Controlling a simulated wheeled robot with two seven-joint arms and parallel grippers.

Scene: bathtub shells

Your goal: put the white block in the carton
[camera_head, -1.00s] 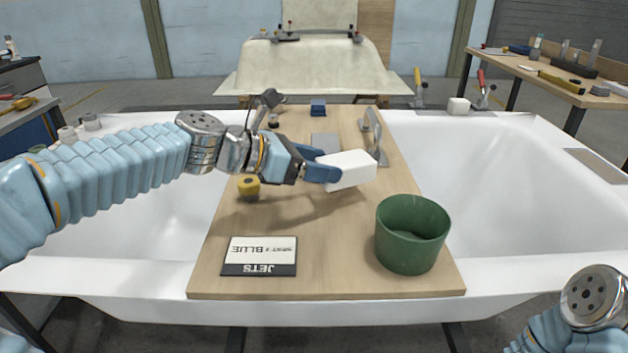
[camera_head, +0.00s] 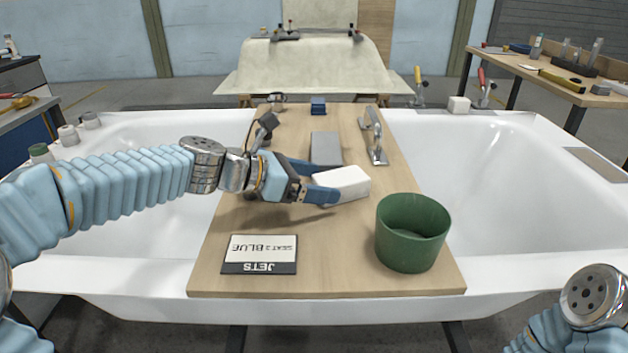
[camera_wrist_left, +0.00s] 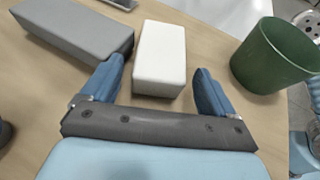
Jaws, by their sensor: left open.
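The white block (camera_head: 342,183) lies on the wooden board, between and just ahead of the fingertips of my left gripper (camera_head: 320,180). The gripper is open. In the left wrist view the white block (camera_wrist_left: 160,60) sits between the two blue fingers (camera_wrist_left: 158,85), with a visible gap on each side. I see no carton in these views. A green round tub (camera_head: 412,232) stands on the board to the right of the block. My right gripper is out of view; only part of that arm shows at the lower right.
A grey block (camera_head: 325,148) lies just behind the white one. A trowel-like tool (camera_head: 374,137) and a small blue block (camera_head: 318,105) are farther back on the board (camera_head: 330,275). A printed card (camera_head: 260,254) lies at the front left.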

